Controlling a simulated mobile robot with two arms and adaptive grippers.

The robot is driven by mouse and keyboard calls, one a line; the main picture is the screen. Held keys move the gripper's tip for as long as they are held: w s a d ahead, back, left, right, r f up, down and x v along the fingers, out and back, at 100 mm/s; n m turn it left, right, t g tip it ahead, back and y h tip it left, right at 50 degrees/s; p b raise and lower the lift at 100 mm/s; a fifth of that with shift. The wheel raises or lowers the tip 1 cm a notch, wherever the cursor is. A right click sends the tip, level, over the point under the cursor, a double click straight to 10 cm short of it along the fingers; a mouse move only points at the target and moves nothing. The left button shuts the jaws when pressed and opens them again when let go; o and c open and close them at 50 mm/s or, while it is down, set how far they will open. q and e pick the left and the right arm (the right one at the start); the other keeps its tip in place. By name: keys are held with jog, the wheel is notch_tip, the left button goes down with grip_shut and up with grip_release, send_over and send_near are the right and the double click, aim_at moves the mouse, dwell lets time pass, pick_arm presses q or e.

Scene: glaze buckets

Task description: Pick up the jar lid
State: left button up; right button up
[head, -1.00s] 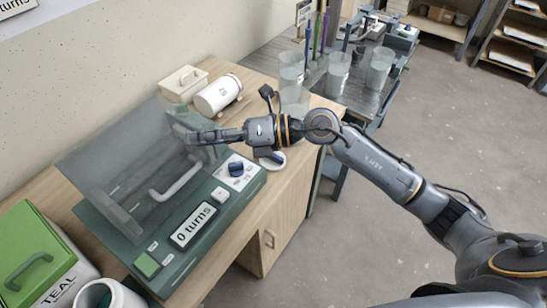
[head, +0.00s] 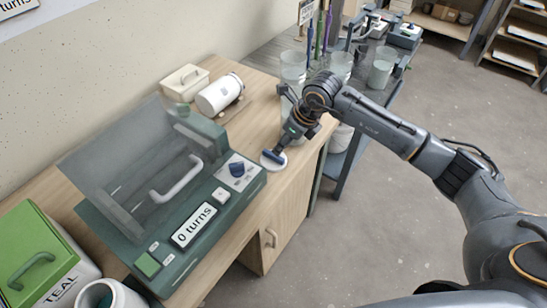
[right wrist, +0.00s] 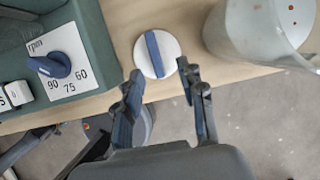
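The jar lid, a white disc with a blue bar handle across it, lies flat on the wooden bench near its front edge, seen in the head view (head: 267,163) and the right wrist view (right wrist: 144,60). My right gripper (head: 278,153) is above the lid, partly covering it in the head view. In the right wrist view its two fingers (right wrist: 160,76) are apart and empty, with the lid just beyond the tips. I cannot tell from these views whether a finger touches the handle. My left gripper is not in view.
A green machine with a clear cover (head: 115,165), a blue knob (head: 237,169) and a "0 turns" display (head: 194,225) stands left of the lid. A white jar (head: 219,95) lies behind. A translucent bucket (right wrist: 262,30) is right of the lid in the wrist view.

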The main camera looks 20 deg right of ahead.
aim_at(273, 158)
jog(key=shift+a+p+x, duration=0.15)
jog(key=shift+p+x, duration=0.25)
jog(key=shift+x, duration=1.1)
jog(key=shift+a+p+x, duration=0.2)
jog(key=shift+p+x, duration=0.15)
jog(key=shift+x, duration=1.2)
jog(key=shift+s+r, duration=0.1)
grip_shut()
